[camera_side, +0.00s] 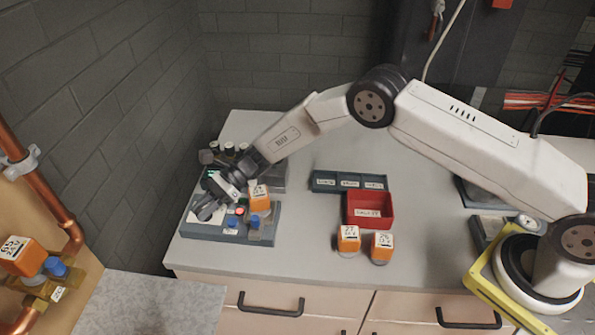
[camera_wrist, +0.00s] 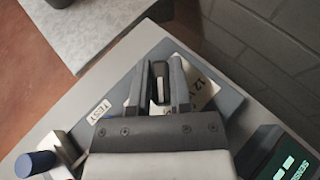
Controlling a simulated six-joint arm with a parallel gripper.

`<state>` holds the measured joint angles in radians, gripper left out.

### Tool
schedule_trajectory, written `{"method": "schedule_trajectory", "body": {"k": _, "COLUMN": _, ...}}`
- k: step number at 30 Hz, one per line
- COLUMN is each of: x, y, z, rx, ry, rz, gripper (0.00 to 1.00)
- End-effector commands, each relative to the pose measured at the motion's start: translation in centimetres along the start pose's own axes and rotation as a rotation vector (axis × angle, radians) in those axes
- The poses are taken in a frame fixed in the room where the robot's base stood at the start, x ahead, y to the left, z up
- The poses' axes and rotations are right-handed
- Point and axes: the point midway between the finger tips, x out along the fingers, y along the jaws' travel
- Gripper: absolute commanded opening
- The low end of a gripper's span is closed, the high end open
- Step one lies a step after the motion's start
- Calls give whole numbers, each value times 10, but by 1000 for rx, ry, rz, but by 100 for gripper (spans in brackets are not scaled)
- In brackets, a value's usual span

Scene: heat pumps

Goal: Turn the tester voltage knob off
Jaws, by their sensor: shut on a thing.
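The tester (camera_side: 262,236) is a blue-grey unit at the left of the worktop, with orange and blue parts on it. My gripper (camera_side: 206,209) reaches down to its left part in the side view, where the knob is hidden. In the wrist view my gripper (camera_wrist: 161,66) has its two dark fingers on either side of a black knob (camera_wrist: 159,87) with a pale line, shut on it. The knob sits on a pale label (camera_wrist: 204,88) where "12" shows; the rest of the scale is partly covered. A "TEST" label (camera_wrist: 99,112) lies beside it.
An orange-topped part (camera_side: 259,198) stands on the tester near my gripper. A red bin (camera_side: 370,209), dark compartments (camera_side: 349,182) and two orange-topped parts (camera_side: 348,238) are to the right. A lit display (camera_wrist: 287,166) and a blue cap (camera_wrist: 36,163) flank my gripper.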

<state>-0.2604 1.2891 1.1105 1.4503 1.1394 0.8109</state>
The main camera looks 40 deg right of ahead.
Motion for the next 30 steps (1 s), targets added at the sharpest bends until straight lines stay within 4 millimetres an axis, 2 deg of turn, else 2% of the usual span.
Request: {"method": "schedule_trajectory", "body": {"k": 30, "x": 1, "y": -1, "z": 2, "rx": -131, "ry": -3, "rz": 310, "gripper": 0}}
